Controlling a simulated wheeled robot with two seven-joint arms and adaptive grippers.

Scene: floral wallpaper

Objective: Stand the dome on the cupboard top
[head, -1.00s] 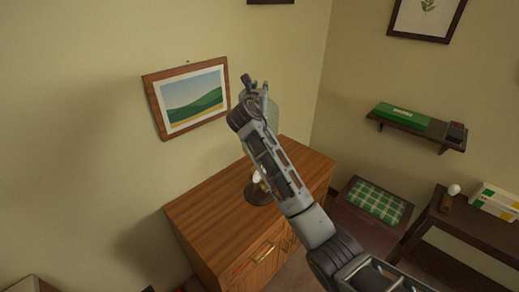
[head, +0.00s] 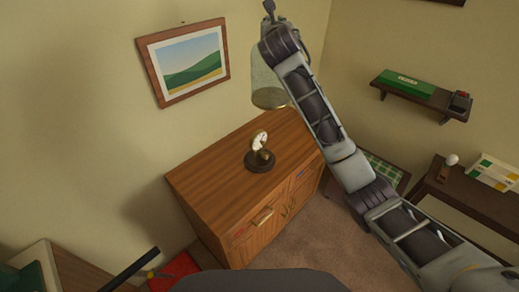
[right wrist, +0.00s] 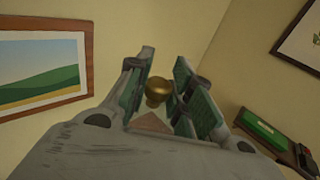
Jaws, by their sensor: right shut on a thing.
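The clear glass dome (head: 266,86) hangs in the air in the head view, above the back part of the cupboard top (head: 215,183) and apart from it. My right gripper (head: 269,22) is above the dome at the top of the view, its fingers small and partly hidden by my arm. In the right wrist view, its green-padded fingers (right wrist: 160,92) are shut on the dome's brass knob (right wrist: 157,90). A dark round base (head: 260,163) with a white and gold piece (head: 259,146) stands on the cupboard top. My left gripper is not in view.
A framed landscape (head: 186,65) hangs on the wall left of the dome. A wall shelf (head: 418,98) with a green box is at the right. The cupboard top left of the dark base is bare. A dark table (head: 465,205) stands at far right.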

